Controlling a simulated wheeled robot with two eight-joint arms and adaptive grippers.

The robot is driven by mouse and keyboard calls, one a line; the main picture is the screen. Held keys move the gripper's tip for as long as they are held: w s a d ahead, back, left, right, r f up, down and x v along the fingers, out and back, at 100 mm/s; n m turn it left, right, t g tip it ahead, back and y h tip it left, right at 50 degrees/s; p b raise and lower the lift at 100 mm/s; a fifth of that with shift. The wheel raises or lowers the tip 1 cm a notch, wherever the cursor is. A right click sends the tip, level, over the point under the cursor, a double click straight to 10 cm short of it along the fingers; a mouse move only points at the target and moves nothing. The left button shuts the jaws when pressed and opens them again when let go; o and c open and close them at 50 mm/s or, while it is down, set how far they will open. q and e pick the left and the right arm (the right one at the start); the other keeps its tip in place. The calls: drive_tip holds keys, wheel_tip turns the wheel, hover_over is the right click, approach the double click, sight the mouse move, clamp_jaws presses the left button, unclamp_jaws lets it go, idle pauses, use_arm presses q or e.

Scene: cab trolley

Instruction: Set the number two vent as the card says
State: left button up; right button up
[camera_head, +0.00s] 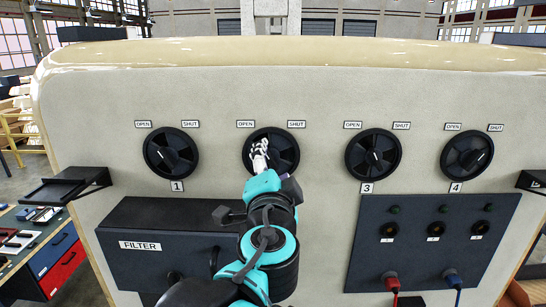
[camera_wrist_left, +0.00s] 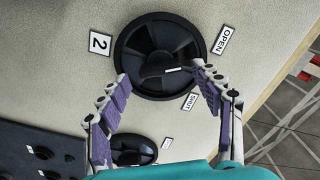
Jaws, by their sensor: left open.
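The number two vent (camera_head: 286,152) is a round black dial on the cream panel, with OPEN and SHUT labels above it. In the head view my left gripper (camera_head: 261,150) is in front of it and hides its left part and its number plate. In the left wrist view the vent (camera_wrist_left: 152,40) shows with its 2 label (camera_wrist_left: 99,42), OPEN label (camera_wrist_left: 224,40) and SHUT label (camera_wrist_left: 189,101). Its dark handle (camera_wrist_left: 160,71) carries a small white mark. The left gripper (camera_wrist_left: 160,76) is open, its purple-padded fingers either side of the handle; contact is unclear. I cannot make out a card.
Similar vents 1 (camera_head: 171,153), 3 (camera_head: 373,155) and 4 (camera_head: 467,155) are in the same row. A dark FILTER box (camera_head: 150,225) juts out below left. A socket panel (camera_head: 437,262) with red and blue plugs is below right. A small black shelf (camera_head: 65,188) sticks out at left.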

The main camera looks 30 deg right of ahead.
use_arm(q)
drive_tip(key=shift+x, duration=0.85)
drive_tip(key=shift+s+a+r, duration=0.1)
drive_tip(key=shift+s+a, duration=0.25)
drive_tip(key=shift+s, duration=0.05)
drive_tip(key=shift+w+d, duration=0.1)
drive_tip(key=shift+w, duration=0.1)
drive_tip(key=c, duration=1.2)
drive_tip(key=shift+o, duration=0.2)
drive_tip(key=shift+m, duration=0.4)
drive_tip(key=m, duration=0.5)
drive_tip(key=shift+m, duration=0.3)
drive_tip(key=m, duration=0.5)
drive_tip(key=shift+f+b, duration=0.3)
drive_tip(key=shift+b, duration=0.1)
drive_tip(key=shift+m, duration=0.3)
